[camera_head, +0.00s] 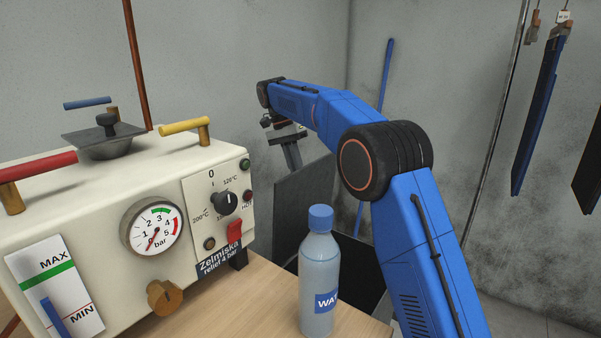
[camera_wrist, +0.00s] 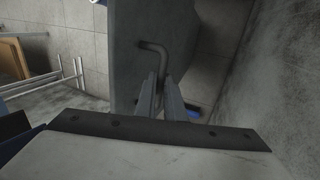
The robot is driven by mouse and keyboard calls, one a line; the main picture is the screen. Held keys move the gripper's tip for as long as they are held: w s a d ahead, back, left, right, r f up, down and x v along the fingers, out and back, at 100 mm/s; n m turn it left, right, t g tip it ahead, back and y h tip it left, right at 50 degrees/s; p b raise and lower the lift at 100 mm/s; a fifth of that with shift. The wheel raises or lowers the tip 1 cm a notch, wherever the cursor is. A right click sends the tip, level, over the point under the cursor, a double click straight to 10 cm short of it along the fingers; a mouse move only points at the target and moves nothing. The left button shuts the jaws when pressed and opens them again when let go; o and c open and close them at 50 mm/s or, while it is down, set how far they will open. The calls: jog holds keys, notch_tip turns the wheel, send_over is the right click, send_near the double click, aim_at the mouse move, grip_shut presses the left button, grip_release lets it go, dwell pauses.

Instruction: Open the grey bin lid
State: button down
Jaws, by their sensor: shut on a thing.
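The grey bin lid (camera_head: 303,205) is a flat dark panel, steeply tilted, beyond the table in the head view. In the wrist view the lid (camera_wrist: 132,38) fills the upper middle, with a bent grey bar handle (camera_wrist: 153,46) on its face. My gripper (camera_wrist: 160,88) is shut on the handle, its two fingers close together around the bar's lower end. In the head view my gripper (camera_head: 291,155) is at the lid's upper part. The dark bin (camera_head: 358,262) shows below the lid, partly hidden by the bottle and my arm.
A water bottle (camera_head: 318,275) stands on the wooden table (camera_head: 268,295), beside a cream machine (camera_head: 110,215) with gauge and knobs. A blue pole (camera_head: 386,75) leans in the corner behind my arm. Blue and dark panels (camera_head: 540,110) hang at the right. Grey walls close in behind.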

jog(key=shift+a+f, duration=0.1)
jog(key=shift+f, duration=0.1)
dwell(0.3)
jog(key=c, duration=1.8)
grip_release()
jog(key=shift+w, duration=0.1)
jog(key=shift+c, duration=0.2)
jog(key=shift+r, duration=0.1)
